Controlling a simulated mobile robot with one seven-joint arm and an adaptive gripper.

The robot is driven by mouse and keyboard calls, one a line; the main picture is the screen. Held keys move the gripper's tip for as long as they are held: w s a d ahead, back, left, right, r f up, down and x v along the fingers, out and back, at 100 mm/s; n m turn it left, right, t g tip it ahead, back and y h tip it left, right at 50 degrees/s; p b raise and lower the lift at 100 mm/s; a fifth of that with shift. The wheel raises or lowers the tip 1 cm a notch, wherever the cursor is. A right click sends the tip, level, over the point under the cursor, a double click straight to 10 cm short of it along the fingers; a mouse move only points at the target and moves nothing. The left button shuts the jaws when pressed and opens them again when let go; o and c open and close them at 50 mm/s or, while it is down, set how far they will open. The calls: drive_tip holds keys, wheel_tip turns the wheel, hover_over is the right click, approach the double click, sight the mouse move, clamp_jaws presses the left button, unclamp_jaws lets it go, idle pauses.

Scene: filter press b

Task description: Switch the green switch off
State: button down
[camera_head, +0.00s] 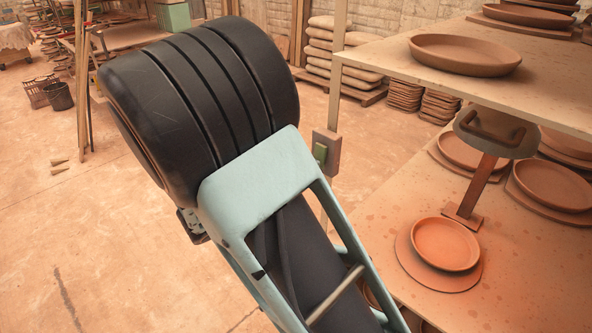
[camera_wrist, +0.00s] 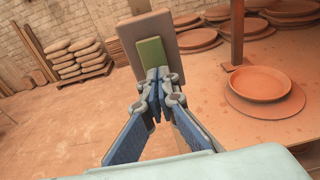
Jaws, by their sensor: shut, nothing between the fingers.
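The green switch (camera_head: 320,153) sits on a brown-grey plate (camera_head: 331,143) fixed to an upright post at the left edge of the shelving, seen past my arm in the head view. In the wrist view the green switch (camera_wrist: 151,52) stands straight ahead on its plate (camera_wrist: 127,39). My gripper (camera_wrist: 157,76) is shut and empty, with its blue-padded fingertips over the lower part of the switch. I cannot tell whether they touch it. The lower edge of the switch is hidden behind the fingertips.
A shelf (camera_head: 390,55) holding clay dishes (camera_head: 465,55) is right of the switch. A lower table (camera_head: 520,260) carries a round dish (camera_head: 445,243) and a metal post with a disc. Stacked sacks (camera_head: 328,50) stand behind. Open floor (camera_head: 70,220) lies to the left.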

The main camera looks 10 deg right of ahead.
drive_tip(key=shift+w+d, duration=0.15)
drive_tip(key=shift+d, duration=0.05)
drive_tip(key=shift+w+d+f+t+h+b, duration=0.3)
drive_tip(key=shift+t+h+b, duration=0.15)
drive_tip(key=shift+b, duration=0.4)
drive_tip(key=shift+s, duration=0.1)
drive_tip(key=f+b+v, duration=0.1)
drive_tip(key=f+v, duration=0.1)
drive_tip(key=v, duration=1.2)
drive_tip(key=shift+f, duration=0.25)
